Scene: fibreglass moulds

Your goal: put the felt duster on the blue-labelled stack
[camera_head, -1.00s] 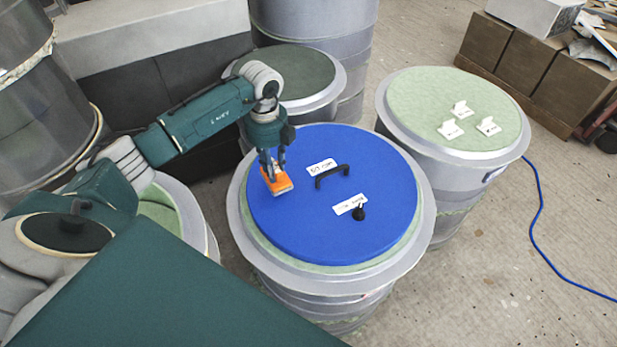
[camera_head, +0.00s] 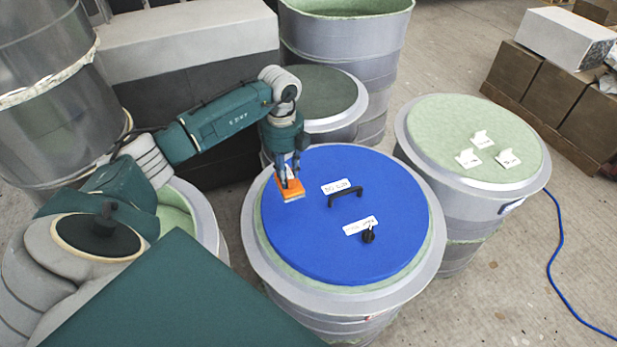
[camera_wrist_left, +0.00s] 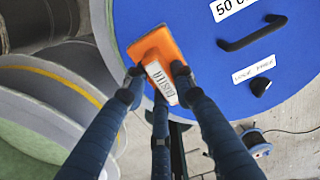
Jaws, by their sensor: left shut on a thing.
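The felt duster (camera_head: 289,188) is an orange block with a pale underside; its white DUSTER label shows in the left wrist view (camera_wrist_left: 161,82). My left gripper (camera_head: 288,172) is shut on it, seen also in the left wrist view (camera_wrist_left: 160,92). The duster is over the left rim area of a round blue lid (camera_head: 310,240) on the middle drum-like stack; whether it touches the lid I cannot tell. My right gripper is out of view.
The blue lid carries a black handle (camera_head: 345,195), a black knob (camera_head: 368,236) and two white labels. Three white tags lie on the right stack's top. A dark-topped stack (camera_head: 318,88) stands behind. A blue cable (camera_head: 556,260) lies on the floor at right.

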